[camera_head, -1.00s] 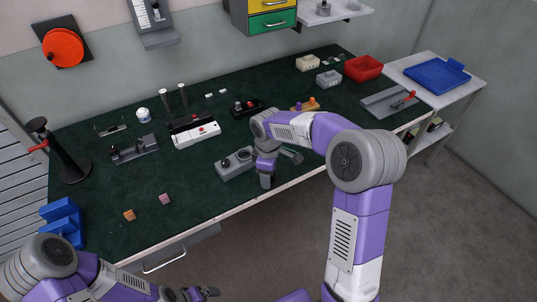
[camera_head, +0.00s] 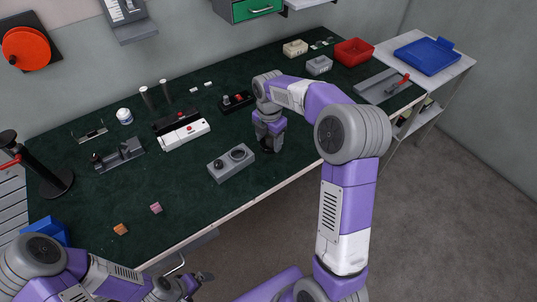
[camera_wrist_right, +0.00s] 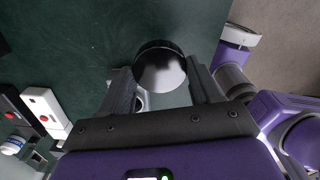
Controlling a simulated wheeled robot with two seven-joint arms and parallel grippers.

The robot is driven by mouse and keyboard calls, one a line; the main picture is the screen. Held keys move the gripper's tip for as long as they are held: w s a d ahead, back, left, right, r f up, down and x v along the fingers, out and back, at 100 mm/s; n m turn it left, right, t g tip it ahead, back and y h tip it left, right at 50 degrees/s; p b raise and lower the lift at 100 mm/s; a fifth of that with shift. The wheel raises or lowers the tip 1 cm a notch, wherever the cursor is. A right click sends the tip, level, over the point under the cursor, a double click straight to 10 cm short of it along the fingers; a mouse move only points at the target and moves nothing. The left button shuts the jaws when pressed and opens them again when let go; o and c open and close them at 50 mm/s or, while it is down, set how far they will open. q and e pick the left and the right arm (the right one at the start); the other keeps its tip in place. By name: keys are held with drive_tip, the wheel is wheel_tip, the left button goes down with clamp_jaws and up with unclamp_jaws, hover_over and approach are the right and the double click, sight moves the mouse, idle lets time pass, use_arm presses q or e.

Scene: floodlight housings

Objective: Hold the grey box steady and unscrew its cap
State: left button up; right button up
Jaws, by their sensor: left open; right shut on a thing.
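The grey box (camera_head: 228,170) lies on the green table top in the head view. Its upper face has a dark knob and a ringed round opening. My right gripper (camera_head: 268,145) is above the table just right of the box, apart from it. It is shut on a dark round cap, partly hidden in the head view. In the right wrist view the shiny black cap (camera_wrist_right: 160,67) sits between the two fingertips (camera_wrist_right: 160,85). My left gripper (camera_head: 200,281) is open and empty low in the head view, off the table's front edge and away from the box.
A white housing (camera_head: 186,136), a grey fixture (camera_head: 121,156) and a white jar (camera_head: 124,116) stand left of and behind the box. Orange (camera_head: 120,229) and pink (camera_head: 156,208) blocks lie front left. A red bin (camera_head: 354,52) is far right. Table between box and blocks is clear.

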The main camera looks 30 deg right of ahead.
sight(269, 159)
wheel_tip(269, 159, down, 7)
drive_tip(key=shift+f+b, duration=0.1)
drive_tip(key=shift+b, duration=0.75)
drive_tip(key=o, duration=1.2)
drive_tip(key=shift+f, duration=0.15)
wheel_tip(269, 159, up, 12)
drive_tip(key=p, duration=0.3)
drive_tip(key=shift+r, duration=0.25)
